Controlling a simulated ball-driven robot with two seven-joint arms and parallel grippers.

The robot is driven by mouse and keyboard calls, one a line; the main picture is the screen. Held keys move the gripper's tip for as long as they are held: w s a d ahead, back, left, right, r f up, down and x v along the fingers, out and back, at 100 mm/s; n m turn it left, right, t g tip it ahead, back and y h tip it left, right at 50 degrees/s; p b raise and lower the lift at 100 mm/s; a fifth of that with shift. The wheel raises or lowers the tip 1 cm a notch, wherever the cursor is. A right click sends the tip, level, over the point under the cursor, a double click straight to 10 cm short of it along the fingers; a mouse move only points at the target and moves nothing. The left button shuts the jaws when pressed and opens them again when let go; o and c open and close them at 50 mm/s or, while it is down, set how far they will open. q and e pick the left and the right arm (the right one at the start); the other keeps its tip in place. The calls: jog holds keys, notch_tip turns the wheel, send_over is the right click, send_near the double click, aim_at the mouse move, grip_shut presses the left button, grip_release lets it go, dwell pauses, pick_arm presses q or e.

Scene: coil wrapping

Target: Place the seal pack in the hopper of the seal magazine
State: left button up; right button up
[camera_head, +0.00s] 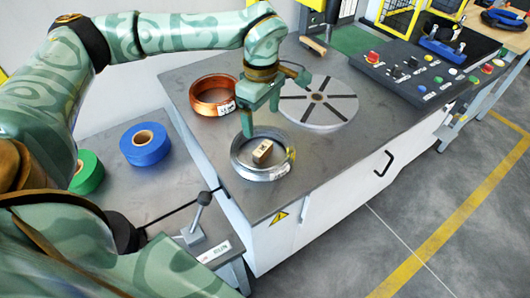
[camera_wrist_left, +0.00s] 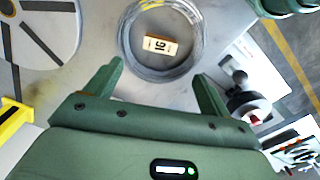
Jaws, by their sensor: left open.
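A small tan box with a dark-printed label, which looks like the seal pack (camera_head: 263,151), lies within the ring of a silver wire coil (camera_head: 238,161). In the left wrist view the box (camera_wrist_left: 160,46) shows beyond the fingertips, inside the coil (camera_wrist_left: 133,66). My left gripper (camera_head: 260,119) is open and empty above the far side of the coil, apart from the box. Its two spread fingers also show in the left wrist view (camera_wrist_left: 160,72). I cannot clearly make out the seal magazine or its hopper.
A copper coil (camera_head: 212,96) and a slotted grey disc (camera_head: 318,103) are on the grey tabletop. A tan block (camera_head: 313,45) lies farther back. A control panel (camera_head: 413,72) stands right. Blue (camera_head: 145,144) and green (camera_head: 88,172) rolls and a lever (camera_head: 203,201) are left.

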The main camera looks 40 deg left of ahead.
pick_arm(q)
jog(key=b, duration=0.1)
send_over(263, 148)
notch_tip(263, 148, down, 6)
jog(key=shift+a, duration=0.15)
notch_tip(263, 148, down, 6)
jog(key=shift+w+r+b, duration=0.1)
jog(key=shift+r+b, duration=0.15)
jog(key=shift+b, duration=1)
jog(key=shift+r, duration=0.15)
jog(key=shift+c, duration=0.6)
jog(key=c, duration=1.1)
pick_arm(e)
jog(key=f, duration=0.2)
jog(key=s+f, duration=0.1)
jog(key=shift+s+f, duration=0.15)
jog(key=shift+f, duration=0.2)
pick_arm(q)
jog(key=shift+r, duration=0.1)
